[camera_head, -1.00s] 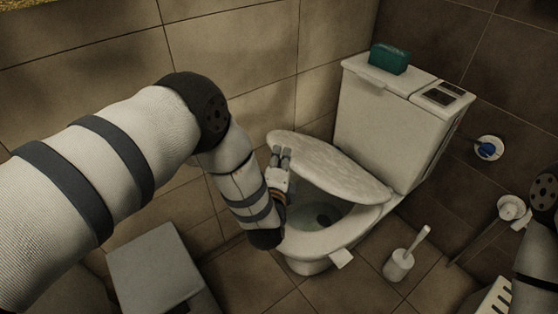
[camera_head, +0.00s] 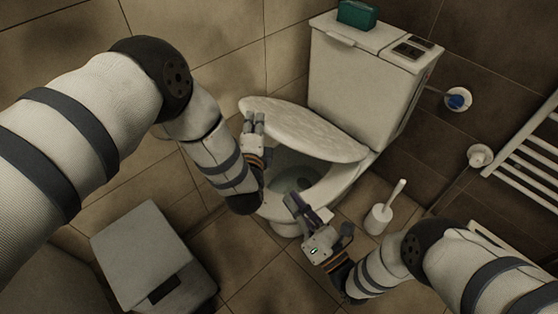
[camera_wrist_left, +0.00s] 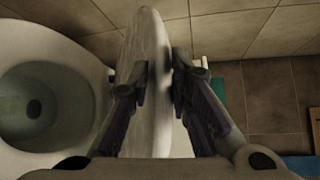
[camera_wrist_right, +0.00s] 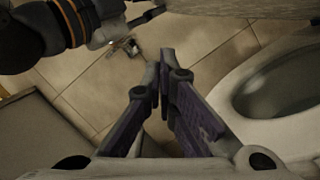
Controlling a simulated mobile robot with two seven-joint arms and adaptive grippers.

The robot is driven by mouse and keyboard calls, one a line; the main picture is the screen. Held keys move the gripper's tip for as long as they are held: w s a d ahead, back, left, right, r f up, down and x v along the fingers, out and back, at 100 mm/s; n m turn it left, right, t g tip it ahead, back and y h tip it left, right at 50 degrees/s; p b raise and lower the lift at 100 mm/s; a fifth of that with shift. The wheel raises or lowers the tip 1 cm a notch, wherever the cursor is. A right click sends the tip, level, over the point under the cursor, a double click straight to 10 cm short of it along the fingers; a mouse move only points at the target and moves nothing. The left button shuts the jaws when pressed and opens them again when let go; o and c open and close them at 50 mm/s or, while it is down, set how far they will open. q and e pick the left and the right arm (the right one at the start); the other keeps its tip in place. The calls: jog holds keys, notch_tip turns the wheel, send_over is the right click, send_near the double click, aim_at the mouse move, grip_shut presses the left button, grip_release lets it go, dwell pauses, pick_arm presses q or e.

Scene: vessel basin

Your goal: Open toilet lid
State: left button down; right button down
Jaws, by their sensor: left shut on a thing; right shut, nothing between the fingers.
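The toilet lid (camera_head: 305,130) is partly raised, tilted up from its hinge at the tank, with the bowl (camera_head: 292,180) showing beneath it. My left gripper (camera_head: 254,122) is at the lid's left edge. In the left wrist view, its fingers (camera_wrist_left: 158,85) are on both sides of the lid (camera_wrist_left: 148,45), shut on it. My right gripper (camera_head: 302,208) is in front of the bowl, low and apart from the lid. In the right wrist view, its fingertips (camera_wrist_right: 165,62) meet with nothing between them.
The tank (camera_head: 362,85) stands behind the bowl with a green box (camera_head: 357,14) on top. A toilet brush (camera_head: 380,216) stands on the floor at the right. A grey bin (camera_head: 150,258) is at the left. A white towel rail (camera_head: 530,150) is on the right wall.

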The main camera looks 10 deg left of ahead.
pick_arm(q)
jog(key=shift+d+f, duration=0.15)
jog(key=shift+d, duration=0.05)
pick_arm(e)
jog(key=w+a+r, duration=0.5)
jog(key=w, duration=0.4)
jog(key=shift+a, duration=0.15)
